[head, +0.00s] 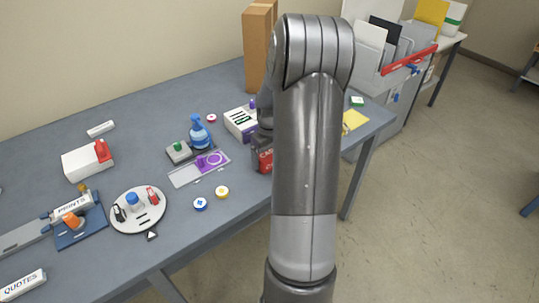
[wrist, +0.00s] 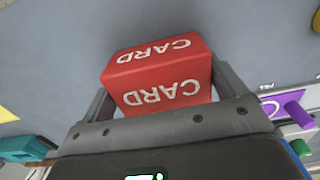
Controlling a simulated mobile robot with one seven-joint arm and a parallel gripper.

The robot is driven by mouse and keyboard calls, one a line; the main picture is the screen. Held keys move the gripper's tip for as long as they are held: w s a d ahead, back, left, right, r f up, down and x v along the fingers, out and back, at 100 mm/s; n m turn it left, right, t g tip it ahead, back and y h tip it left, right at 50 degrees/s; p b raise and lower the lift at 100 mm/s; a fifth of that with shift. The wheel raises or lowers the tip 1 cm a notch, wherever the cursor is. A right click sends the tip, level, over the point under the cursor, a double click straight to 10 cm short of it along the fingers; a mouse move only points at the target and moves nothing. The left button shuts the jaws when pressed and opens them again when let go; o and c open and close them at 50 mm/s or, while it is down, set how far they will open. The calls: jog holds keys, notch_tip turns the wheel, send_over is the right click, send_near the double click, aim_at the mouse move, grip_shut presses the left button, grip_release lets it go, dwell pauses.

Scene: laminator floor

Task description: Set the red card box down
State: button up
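The red card box (wrist: 160,78) has white CARD lettering on two faces and fills the space between the two fingers of my gripper (wrist: 160,88) in the wrist view. A finger lies along each side of it, and the gripper looks shut on it. In the head view a small part of the red card box (head: 264,160) shows left of my arm, over the front part of the grey-blue table (head: 120,118). I cannot tell whether the box touches the table.
Left of the box are a purple-marked plate (head: 185,177), a blue bottle (head: 199,133), a white box with slots (head: 238,124) and yellow and blue discs (head: 222,192). A tall brown carton (head: 256,45) stands behind. A yellow sheet (head: 354,121) lies to the right. Bare tabletop surrounds the discs.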

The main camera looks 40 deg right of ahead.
aim_at(269, 152)
jog(key=shift+o, duration=0.9)
notch_tip(269, 152, up, 11)
jog(key=shift+r, duration=0.15)
jog(key=s+a+r+t+h, duration=0.1)
jog(key=s+a+r, duration=0.4)
jog(key=a, duration=0.4)
jog(key=s+a+r+t, duration=0.1)
jog(key=s+a+r, duration=0.1)
jog(key=a+r, duration=0.55)
jog(key=s+a+t+y, duration=0.1)
jog(key=s+a+t, duration=0.2)
jog(key=s+a, duration=0.8)
jog(key=shift+s+a+r+t, duration=0.15)
jog(key=shift+s+a+t, duration=0.15)
jog(key=shift+s, duration=0.7)
